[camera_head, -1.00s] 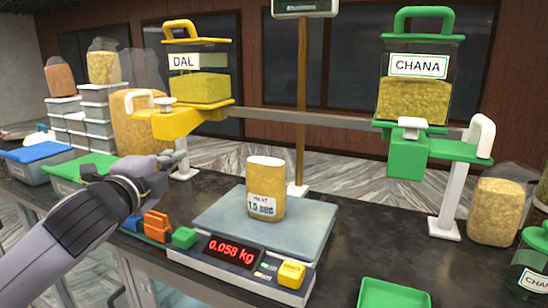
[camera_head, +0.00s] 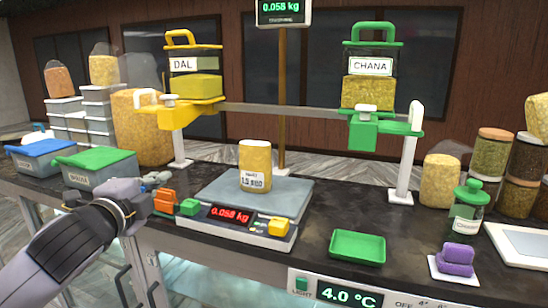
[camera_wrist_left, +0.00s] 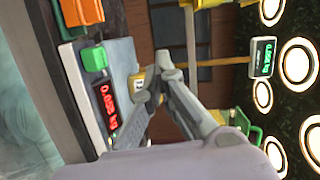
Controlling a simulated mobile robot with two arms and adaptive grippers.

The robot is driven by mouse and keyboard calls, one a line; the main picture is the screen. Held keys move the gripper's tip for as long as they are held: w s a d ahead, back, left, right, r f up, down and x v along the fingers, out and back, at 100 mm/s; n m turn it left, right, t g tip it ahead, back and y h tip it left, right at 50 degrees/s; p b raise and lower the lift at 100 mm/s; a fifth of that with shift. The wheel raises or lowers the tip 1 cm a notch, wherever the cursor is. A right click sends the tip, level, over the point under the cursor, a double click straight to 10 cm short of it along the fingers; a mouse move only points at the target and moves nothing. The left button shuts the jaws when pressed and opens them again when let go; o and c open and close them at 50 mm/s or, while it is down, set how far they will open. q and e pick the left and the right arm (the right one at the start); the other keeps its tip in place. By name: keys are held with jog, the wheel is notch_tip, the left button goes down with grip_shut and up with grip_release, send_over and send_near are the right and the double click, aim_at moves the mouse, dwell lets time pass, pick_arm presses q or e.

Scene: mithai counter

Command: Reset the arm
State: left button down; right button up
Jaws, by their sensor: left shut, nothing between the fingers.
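My left arm comes in from the lower left in the head view. Its gripper (camera_head: 158,181) is at the counter's front edge, left of the scale and near the green-lidded bin. In the left wrist view my left gripper (camera_wrist_left: 166,58) has its fingers together with nothing between them. A yellow container (camera_head: 254,164) with a white label stands upright on the scale's grey plate (camera_head: 217,190), apart from the gripper. The scale's red display (camera_head: 231,215) reads 0.058 kg. My right gripper is not in view.
A dispenser rail carries DAL (camera_head: 194,87) and CHANA (camera_head: 370,94) jars. The counter between scale and tray is clear.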

pick_arm(q)
jog(key=s+d+f+n+g, duration=0.2)
jog(key=s+f, duration=0.1)
jog(key=f, duration=0.6)
jog(key=s+d+f+n+g, duration=0.1)
jog(key=s+f+n+g, duration=0.15)
jog(key=f, duration=0.55)
jog(key=s+d+f+n+g, duration=0.1)
jog(key=s+d+f+n, duration=0.15)
jog(key=f, duration=0.65)
jog(key=s+a+f+n+g+y, duration=0.1)
jog(key=s+f+n+g, duration=0.35)
jog(key=s+f, duration=0.7)
jog(key=s+a+f+n+g+y, duration=0.15)
jog(key=s+f+n+g, duration=0.5)
jog(key=s, duration=0.85)
notch_tip(320, 180, down, 29)
jog(key=m+t+b, duration=0.2)
jog(key=b, duration=0.1)
jog(key=s+a+f+g+b, duration=0.1)
jog(key=s+a+f, duration=0.2)
jog(key=s+f, duration=1.4)
jog(key=shift+s+f+g+h+b, duration=0.25)
jog(key=shift+f+g+h+b, duration=0.15)
jog(key=shift+f, duration=0.3)
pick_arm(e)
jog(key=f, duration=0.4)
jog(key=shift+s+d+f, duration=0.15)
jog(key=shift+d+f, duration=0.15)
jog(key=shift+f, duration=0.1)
